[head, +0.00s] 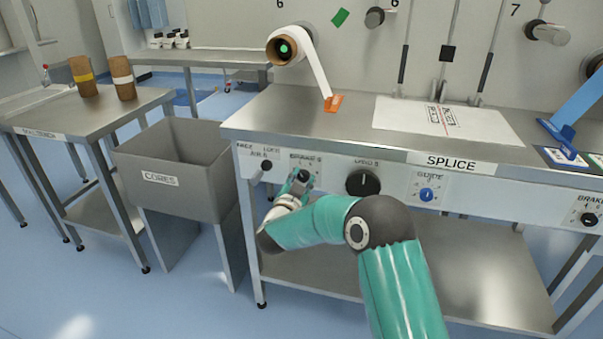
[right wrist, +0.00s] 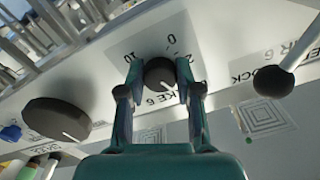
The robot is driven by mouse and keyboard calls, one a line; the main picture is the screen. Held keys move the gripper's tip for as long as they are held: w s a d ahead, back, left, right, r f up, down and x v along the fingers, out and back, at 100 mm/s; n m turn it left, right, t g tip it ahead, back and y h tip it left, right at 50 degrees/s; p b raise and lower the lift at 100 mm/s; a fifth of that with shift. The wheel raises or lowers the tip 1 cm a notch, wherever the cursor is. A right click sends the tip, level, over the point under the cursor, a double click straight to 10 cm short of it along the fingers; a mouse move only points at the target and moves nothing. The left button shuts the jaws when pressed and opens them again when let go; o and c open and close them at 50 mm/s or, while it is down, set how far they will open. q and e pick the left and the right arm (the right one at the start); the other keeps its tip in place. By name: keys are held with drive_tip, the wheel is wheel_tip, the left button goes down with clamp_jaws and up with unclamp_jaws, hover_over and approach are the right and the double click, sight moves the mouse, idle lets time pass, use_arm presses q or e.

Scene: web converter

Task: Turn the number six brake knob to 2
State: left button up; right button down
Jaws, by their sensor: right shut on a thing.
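The brake 6 knob (head: 303,175) is a small dark round knob on the front panel of the bench, mostly covered by my gripper in the head view. My right gripper (head: 299,183) is at the panel with its fingers around it. In the right wrist view the black knob (right wrist: 160,77) sits between the two fingers of the right gripper (right wrist: 158,72), which is shut on it. The dial figures 0, 2 and 10 show around the knob, partly covered by the fingers. A pale mark shows on the knob, but I cannot tell its reading. My left gripper is out of view.
A large black knob (head: 363,182) and a blue guide knob (head: 427,194) are to the right on the panel. An air lock lever (head: 265,164) is close on the left. The grey cores bin (head: 175,170) stands left of the bench (head: 300,117).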

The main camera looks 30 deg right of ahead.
drive_tip(key=n+p, duration=0.1)
drive_tip(key=n, duration=0.1)
drive_tip(key=n+p, duration=0.1)
drive_tip(key=n, duration=0.1)
drive_tip(key=n+p, duration=0.2)
drive_tip(key=shift+s+f+n, duration=0.1)
drive_tip(key=shift+f+n, duration=0.2)
drive_tip(key=n+p, duration=0.2)
drive_tip(key=n, duration=0.1)
drive_tip(key=shift+s+f+n+p, duration=0.15)
drive_tip(key=shift+n+p, duration=0.3)
drive_tip(key=shift+n, duration=0.55)
drive_tip(key=c, duration=0.8)
unclamp_jaws()
drive_tip(key=shift+d, duration=0.1)
drive_tip(key=shift+r, duration=0.2)
